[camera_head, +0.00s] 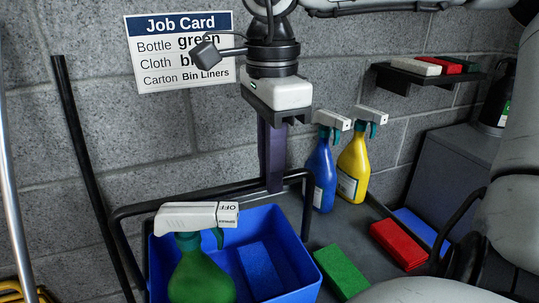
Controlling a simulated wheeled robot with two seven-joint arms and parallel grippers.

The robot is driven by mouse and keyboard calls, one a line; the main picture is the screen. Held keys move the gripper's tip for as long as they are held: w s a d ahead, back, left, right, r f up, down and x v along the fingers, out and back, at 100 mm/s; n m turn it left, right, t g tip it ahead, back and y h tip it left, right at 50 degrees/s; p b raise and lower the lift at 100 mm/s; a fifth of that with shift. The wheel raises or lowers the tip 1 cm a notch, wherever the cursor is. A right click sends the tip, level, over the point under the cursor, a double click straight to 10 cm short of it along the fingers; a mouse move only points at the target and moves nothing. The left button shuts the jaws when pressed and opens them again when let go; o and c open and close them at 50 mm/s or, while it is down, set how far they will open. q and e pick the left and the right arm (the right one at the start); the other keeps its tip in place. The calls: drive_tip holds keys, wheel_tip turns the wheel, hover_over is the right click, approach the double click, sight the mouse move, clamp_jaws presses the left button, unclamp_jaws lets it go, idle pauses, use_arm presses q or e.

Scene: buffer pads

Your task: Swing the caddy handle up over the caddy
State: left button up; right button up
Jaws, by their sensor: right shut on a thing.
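The blue caddy (294,262) stands at the bottom centre, cut off by the lower edge. A green spray bottle (201,272) with a white head stands in it on the left. The black caddy handle (190,201) is a thin U-shaped bar. Its crossbar shows above and behind the caddy's back rim, and its legs run down at the left and right sides. My right gripper (273,188) points down from the top, its dark fingers shut on the crossbar right of its middle. The exact grip is partly hidden by the fingers. My left gripper is out of view.
A blue bottle (321,175) and a yellow bottle (354,168) stand right of the handle. Green (341,272), red (399,244) and blue (420,228) pads lie right of the caddy. A wall shelf (398,80) holds more pads. A black pole (85,160) leans at left.

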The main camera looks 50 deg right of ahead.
drive_tip(key=o, duration=0.6)
wheel_tip(320, 180, up, 5)
drive_tip(key=p, duration=0.4)
drive_tip(key=shift+r+p, duration=0.2)
drive_tip(key=shift+p, duration=0.15)
drive_tip(key=shift+r+p, duration=0.5)
drive_tip(key=shift+r, duration=0.35)
